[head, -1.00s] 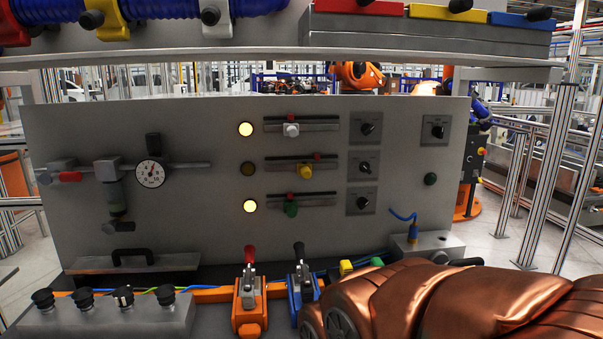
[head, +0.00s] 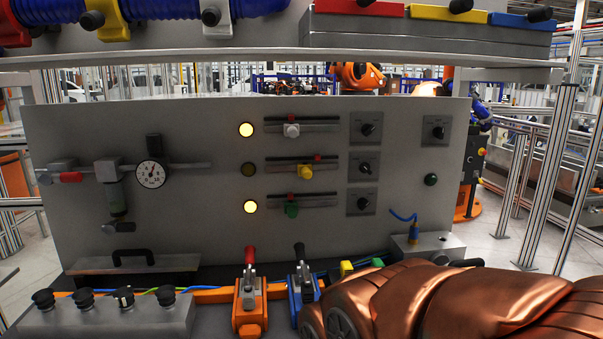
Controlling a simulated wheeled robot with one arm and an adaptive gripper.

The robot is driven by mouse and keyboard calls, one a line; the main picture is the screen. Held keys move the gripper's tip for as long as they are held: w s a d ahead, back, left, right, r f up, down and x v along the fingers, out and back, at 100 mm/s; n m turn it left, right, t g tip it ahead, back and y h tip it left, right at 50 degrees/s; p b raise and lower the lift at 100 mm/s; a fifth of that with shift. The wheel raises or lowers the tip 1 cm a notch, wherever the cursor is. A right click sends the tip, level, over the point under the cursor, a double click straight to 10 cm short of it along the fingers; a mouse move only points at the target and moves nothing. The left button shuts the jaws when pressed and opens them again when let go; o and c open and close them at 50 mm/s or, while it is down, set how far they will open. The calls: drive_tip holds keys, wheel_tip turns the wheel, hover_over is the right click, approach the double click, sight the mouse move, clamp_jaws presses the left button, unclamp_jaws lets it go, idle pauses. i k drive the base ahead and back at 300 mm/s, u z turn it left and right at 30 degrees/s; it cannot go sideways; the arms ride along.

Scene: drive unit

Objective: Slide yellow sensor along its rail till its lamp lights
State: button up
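The yellow sensor (head: 305,174) sits on the middle rail (head: 280,168) of the grey panel, a little right of the rail's centre. A red mark (head: 318,158) shows on that rail, slightly right of the sensor. The lamp (head: 248,169) left of this rail is dark. My gripper is not in view, so its state is hidden. My copper-coloured arm (head: 430,300) fills the lower right of the head view.
A white sensor (head: 292,130) and a green sensor (head: 291,209) sit on the rails above and below, beside lit lamps (head: 246,130). Rotary knobs (head: 364,168) stand right of the rails.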

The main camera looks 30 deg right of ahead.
sight(304, 170)
drive_tip(key=k, duration=0.55)
drive_tip(key=u, duration=0.6)
drive_tip(key=i, duration=1.6)
drive_tip(key=z, duration=0.6)
